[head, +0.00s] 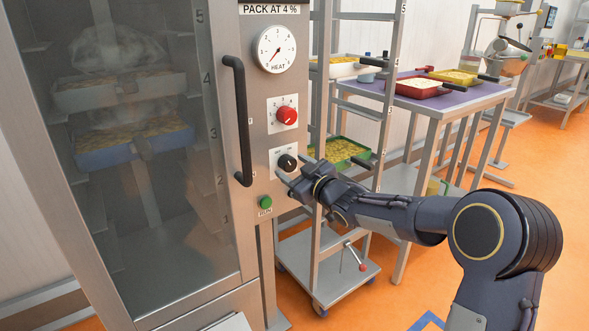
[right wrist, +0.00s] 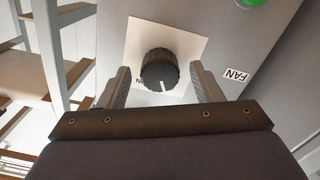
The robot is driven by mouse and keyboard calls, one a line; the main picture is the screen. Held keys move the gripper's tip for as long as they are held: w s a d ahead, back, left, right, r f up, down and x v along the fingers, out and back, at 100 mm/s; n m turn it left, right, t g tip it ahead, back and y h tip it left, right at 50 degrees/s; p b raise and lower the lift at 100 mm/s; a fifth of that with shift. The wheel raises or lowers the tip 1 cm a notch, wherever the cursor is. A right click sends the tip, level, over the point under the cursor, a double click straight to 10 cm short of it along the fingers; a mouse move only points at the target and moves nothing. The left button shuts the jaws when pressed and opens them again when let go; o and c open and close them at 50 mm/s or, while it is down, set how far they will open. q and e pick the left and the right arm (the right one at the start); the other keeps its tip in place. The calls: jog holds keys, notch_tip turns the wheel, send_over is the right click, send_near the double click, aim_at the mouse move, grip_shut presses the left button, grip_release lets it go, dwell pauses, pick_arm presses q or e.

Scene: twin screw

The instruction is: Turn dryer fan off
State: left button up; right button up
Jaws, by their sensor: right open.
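The dryer (head: 230,30) is a tall metal cabinet with a glass door, at the left in the head view. Its fan knob (head: 287,162) is black and round, on a white plate below a red knob. In the right wrist view the fan knob (right wrist: 159,69) shows a white mark, with a "FAN" label (right wrist: 237,75) beside it. My right gripper (head: 290,172) is open, and in the right wrist view its fingers (right wrist: 160,85) stand on either side of the knob; I cannot tell if they touch it. My left gripper is not in view.
A black door handle (head: 238,120) sticks out left of the knobs. The red knob (head: 287,115) and heat dial (head: 277,49) are above, a green button (head: 265,202) below. A wheeled rack (head: 325,265) with trays stands close on the right.

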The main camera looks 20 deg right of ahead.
jog(key=v, duration=0.7)
jog(key=shift+s+p, duration=0.4)
jog(key=shift+p, duration=0.05)
jog(key=shift+d+r, duration=0.1)
jog(key=shift+d, duration=0.1)
jog(key=s+d+f+m+g+h, duration=0.2)
jog(key=s+d+m+g+h, duration=0.15)
jog(key=s, duration=0.55)
jog(key=s+d+f+m+g+h, duration=0.2)
jog(key=s+m, duration=0.2)
jog(key=s, duration=0.4)
jog(key=s+a+f+m+g+y, duration=0.1)
jog(key=s+a+f+g+y, duration=0.2)
jog(key=s, duration=0.7)
jog(key=s+a+f+m+g, duration=0.1)
jog(key=s+a+f+g, duration=0.3)
jog(key=s, duration=0.6)
notch_tip(320, 180, up, 27)
jog(key=t+p, duration=0.1)
jog(key=p, duration=2.6)
jog(key=shift+a+f, duration=0.15)
jog(key=shift+a, duration=0.3)
jog(key=shift+s, duration=0.1)
